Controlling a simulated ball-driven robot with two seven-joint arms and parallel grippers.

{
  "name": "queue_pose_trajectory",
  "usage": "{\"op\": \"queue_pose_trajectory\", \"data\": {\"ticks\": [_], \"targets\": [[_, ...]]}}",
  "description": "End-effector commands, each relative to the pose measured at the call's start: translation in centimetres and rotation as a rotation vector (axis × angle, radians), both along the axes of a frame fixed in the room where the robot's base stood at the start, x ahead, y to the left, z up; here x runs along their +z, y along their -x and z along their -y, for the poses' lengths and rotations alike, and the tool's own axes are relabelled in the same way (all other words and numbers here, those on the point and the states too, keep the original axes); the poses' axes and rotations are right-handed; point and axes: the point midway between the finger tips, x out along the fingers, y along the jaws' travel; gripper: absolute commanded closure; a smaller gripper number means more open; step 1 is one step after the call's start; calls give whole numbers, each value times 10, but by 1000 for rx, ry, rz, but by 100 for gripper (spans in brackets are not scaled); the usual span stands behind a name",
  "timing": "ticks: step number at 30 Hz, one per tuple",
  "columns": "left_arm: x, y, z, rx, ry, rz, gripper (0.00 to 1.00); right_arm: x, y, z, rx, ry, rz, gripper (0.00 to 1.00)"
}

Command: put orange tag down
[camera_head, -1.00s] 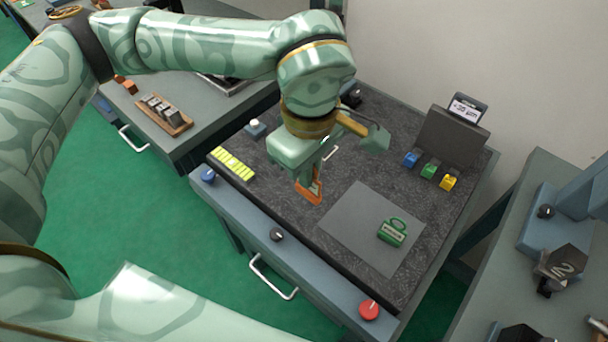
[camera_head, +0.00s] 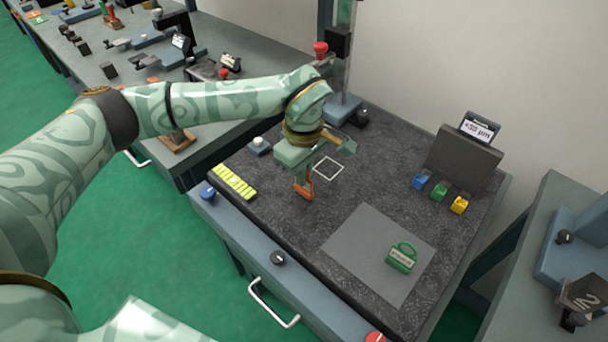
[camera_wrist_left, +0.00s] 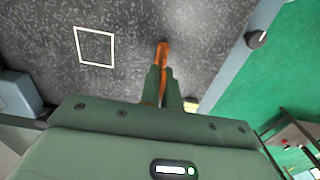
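The orange tag (camera_head: 305,191) hangs from my left gripper (camera_head: 302,179) over the dark granite-like worktop. In the left wrist view the orange tag (camera_wrist_left: 162,56) is a narrow strip between the two fingers of the left gripper (camera_wrist_left: 163,82), which are shut on it. A white square outline (camera_head: 329,168) is on the worktop just right of and behind the tag; it also shows in the left wrist view (camera_wrist_left: 94,46), left of the tag. I cannot tell whether the tag touches the worktop. My right gripper is not in view.
A green padlock-shaped tag (camera_head: 401,257) lies on a grey mat (camera_head: 363,250). Blue, green and yellow blocks (camera_head: 439,191) stand before a display stand (camera_head: 463,160). A yellow strip (camera_head: 233,181) lies at the left edge. A column (camera_head: 341,60) stands behind. The worktop between is clear.

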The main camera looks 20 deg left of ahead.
Motion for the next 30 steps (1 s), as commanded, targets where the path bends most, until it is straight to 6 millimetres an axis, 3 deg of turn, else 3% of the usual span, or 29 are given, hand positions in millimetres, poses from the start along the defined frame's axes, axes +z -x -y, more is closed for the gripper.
{"op": "queue_pose_trajectory", "data": {"ticks": [11, 14, 23, 26, 30], "targets": [[-8, 0, 0, 1, -1, 1, 100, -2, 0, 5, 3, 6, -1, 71], [-8, 0, 0, 1, -1, 1, 74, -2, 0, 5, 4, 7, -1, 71], [-6, 0, 0, 1, 1, 2, 74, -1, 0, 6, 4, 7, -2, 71], [4, -1, 0, 0, 0, 5, 74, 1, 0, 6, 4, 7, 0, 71], [34, -1, 0, 1, 0, 9, 74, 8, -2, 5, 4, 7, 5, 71]]}}
